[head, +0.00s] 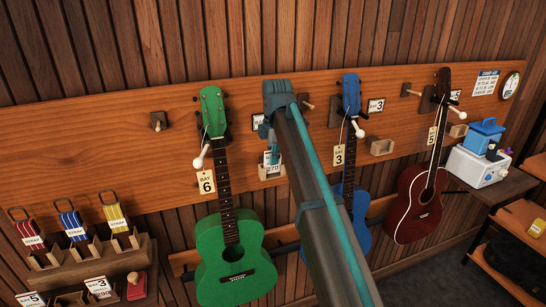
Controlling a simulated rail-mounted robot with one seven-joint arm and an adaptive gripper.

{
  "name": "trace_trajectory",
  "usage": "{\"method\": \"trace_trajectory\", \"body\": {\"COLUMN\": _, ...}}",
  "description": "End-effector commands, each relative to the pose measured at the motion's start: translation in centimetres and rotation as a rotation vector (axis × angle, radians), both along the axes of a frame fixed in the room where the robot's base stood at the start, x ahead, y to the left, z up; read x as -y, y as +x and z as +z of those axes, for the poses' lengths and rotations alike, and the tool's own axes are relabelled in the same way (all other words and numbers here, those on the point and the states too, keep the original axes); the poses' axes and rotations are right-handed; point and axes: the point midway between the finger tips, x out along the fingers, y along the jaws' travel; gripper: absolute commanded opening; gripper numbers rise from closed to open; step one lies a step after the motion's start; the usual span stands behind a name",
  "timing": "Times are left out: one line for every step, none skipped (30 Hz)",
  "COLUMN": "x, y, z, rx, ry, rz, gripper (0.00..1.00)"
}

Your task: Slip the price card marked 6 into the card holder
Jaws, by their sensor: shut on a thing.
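My gripper (271,147) hangs below the end of my arm at the wall board and is shut on a small white price card (271,162). The card's print seems to read 270; I cannot make out a 6 on it. A small wooden card holder (270,173) is on the board right at the card's lower edge. I cannot tell whether the card is in its slot or just in front of it.
Other wooden holders (381,147) show on the board. Strap bundles (73,226) and price cards (97,287) are on racks at lower left. A white box (478,167) stands at right.

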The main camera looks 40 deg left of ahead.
Motion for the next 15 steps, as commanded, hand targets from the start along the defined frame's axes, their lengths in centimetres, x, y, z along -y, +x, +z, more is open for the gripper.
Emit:
{"method": "trace_trajectory", "body": {"x": 0.00, "y": 0.00, "z": 0.00, "rx": 0.000, "ry": 0.000, "rz": 0.000, "gripper": 0.00}}
{"method": "trace_trajectory", "body": {"x": 0.00, "y": 0.00, "z": 0.00, "rx": 0.000, "ry": 0.000, "rz": 0.000, "gripper": 0.11}}
{"method": "trace_trajectory", "body": {"x": 0.00, "y": 0.00, "z": 0.00, "rx": 0.000, "ry": 0.000, "rz": 0.000, "gripper": 0.17}}
{"method": "trace_trajectory", "body": {"x": 0.00, "y": 0.00, "z": 0.01, "rx": 0.000, "ry": 0.000, "rz": 0.000, "gripper": 0.22}}
{"method": "trace_trajectory", "body": {"x": 0.00, "y": 0.00, "z": 0.01, "rx": 0.000, "ry": 0.000, "rz": 0.000, "gripper": 0.27}}
{"method": "trace_trajectory", "body": {"x": 0.00, "y": 0.00, "z": 0.01, "rx": 0.000, "ry": 0.000, "rz": 0.000, "gripper": 0.34}}
{"method": "trace_trajectory", "body": {"x": 0.00, "y": 0.00, "z": 0.01, "rx": 0.000, "ry": 0.000, "rz": 0.000, "gripper": 0.36}}
{"method": "trace_trajectory", "body": {"x": 0.00, "y": 0.00, "z": 0.01, "rx": 0.000, "ry": 0.000, "rz": 0.000, "gripper": 0.36}}
{"method": "trace_trajectory", "body": {"x": 0.00, "y": 0.00, "z": 0.01, "rx": 0.000, "ry": 0.000, "rz": 0.000, "gripper": 0.36}}
{"method": "trace_trajectory", "body": {"x": 0.00, "y": 0.00, "z": 0.01, "rx": 0.000, "ry": 0.000, "rz": 0.000, "gripper": 0.36}}
{"method": "trace_trajectory", "body": {"x": 0.00, "y": 0.00, "z": 0.01, "rx": 0.000, "ry": 0.000, "rz": 0.000, "gripper": 0.36}}
{"method": "trace_trajectory", "body": {"x": 0.00, "y": 0.00, "z": 0.00, "rx": 0.000, "ry": 0.000, "rz": 0.000, "gripper": 0.36}}
{"method": "trace_trajectory", "body": {"x": 0.00, "y": 0.00, "z": 0.00, "rx": 0.000, "ry": 0.000, "rz": 0.000, "gripper": 0.36}}
{"method": "trace_trajectory", "body": {"x": 0.00, "y": 0.00, "z": 0.00, "rx": 0.000, "ry": 0.000, "rz": 0.000, "gripper": 0.36}}
{"method": "trace_trajectory", "body": {"x": 0.00, "y": 0.00, "z": 0.04, "rx": 0.000, "ry": 0.000, "rz": 0.000, "gripper": 0.36}}
